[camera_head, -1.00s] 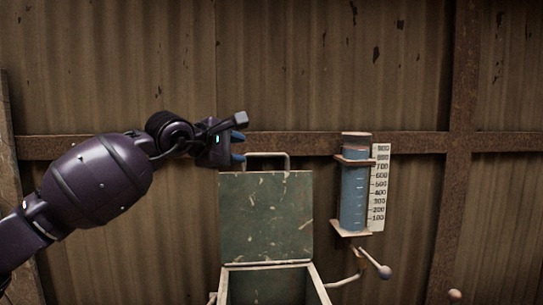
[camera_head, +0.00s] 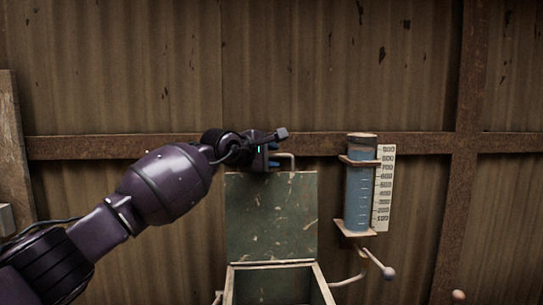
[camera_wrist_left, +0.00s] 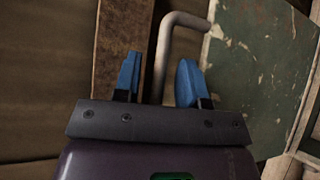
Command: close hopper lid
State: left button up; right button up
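The hopper lid (camera_head: 272,218) is a worn green panel standing upright, open, at the back of the hopper box (camera_head: 274,286). Its pale bar handle (camera_head: 292,160) sticks up from the top edge. My left gripper (camera_head: 273,156) is at the handle's left part, above the lid. In the left wrist view the lid (camera_wrist_left: 262,70) is at upper right. There the two blue fingers (camera_wrist_left: 158,80) are apart, and the handle (camera_wrist_left: 166,50) passes between them without clear contact. My right gripper is not in view.
A blue measuring cylinder (camera_head: 359,195) with a white number scale (camera_head: 384,190) is fixed on the wall right of the lid. A lever with a round knob (camera_head: 388,272) is below it. A rusty beam (camera_head: 100,147) crosses the corrugated wall behind.

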pick_arm(q)
jog(key=shift+w+d+f, duration=0.1)
jog(key=shift+w+d, duration=0.05)
jog(key=shift+c, duration=0.2)
grip_shut()
